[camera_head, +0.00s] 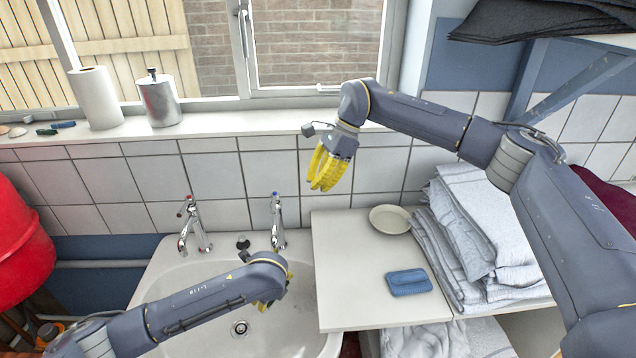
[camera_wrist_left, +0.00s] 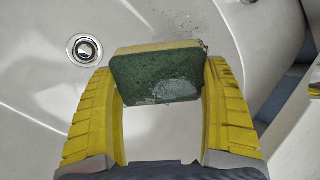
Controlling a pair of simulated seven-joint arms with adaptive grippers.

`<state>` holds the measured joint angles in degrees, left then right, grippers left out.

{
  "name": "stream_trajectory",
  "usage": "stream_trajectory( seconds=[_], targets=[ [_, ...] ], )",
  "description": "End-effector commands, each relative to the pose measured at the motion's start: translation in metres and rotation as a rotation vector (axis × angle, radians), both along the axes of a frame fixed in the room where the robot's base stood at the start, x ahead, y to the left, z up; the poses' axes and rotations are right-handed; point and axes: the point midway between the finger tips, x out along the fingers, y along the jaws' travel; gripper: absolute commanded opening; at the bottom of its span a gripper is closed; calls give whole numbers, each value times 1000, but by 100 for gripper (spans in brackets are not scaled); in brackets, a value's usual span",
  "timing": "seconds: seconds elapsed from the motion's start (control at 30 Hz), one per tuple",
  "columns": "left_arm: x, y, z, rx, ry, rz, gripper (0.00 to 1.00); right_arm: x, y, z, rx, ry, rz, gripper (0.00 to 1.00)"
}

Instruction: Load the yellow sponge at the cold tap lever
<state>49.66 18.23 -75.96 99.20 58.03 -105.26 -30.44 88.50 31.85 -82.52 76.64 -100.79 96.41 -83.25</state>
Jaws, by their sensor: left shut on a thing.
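The sponge (camera_wrist_left: 158,78) shows a dark green scouring face with a pale wet patch and a thin yellow layer along its far edge. My left gripper (camera_head: 270,300) is shut on the sponge's two ends, over the white basin (camera_head: 200,325). In the head view the sponge is mostly hidden by the gripper and arm. The cold tap (camera_head: 278,222), chrome with a blue mark on top, stands at the basin's back right, beyond my left gripper and apart from it. My right gripper (camera_head: 323,175) hangs in front of the tiles, right of the cold tap; its finger gap is unclear.
The red-marked tap (camera_head: 193,225) stands left of the cold tap. The drain (camera_head: 239,328) is in the basin. A blue sponge-like block (camera_head: 408,282) and a round dish (camera_head: 389,219) lie on the white counter (camera_head: 350,270), beside folded towels (camera_head: 475,235).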

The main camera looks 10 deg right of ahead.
Motion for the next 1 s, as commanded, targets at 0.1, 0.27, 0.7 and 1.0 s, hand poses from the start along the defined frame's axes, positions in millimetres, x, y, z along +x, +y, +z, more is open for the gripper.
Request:
stream_trajectory(
  seconds=[0.1,0.27,0.7,1.0],
  targets=[
    [-9,0,0,1,0,-2,58,0,0,0,0,0,0,0],
    [-20,0,0,0,1,-1,58,0,0,0,0,0,0,0],
    [-49,0,0,1,1,-1,58,0,0,0,0,0,0,0],
    [-67,0,0,0,0,0,58,0,0,0,0,0,0,0]
  ],
)
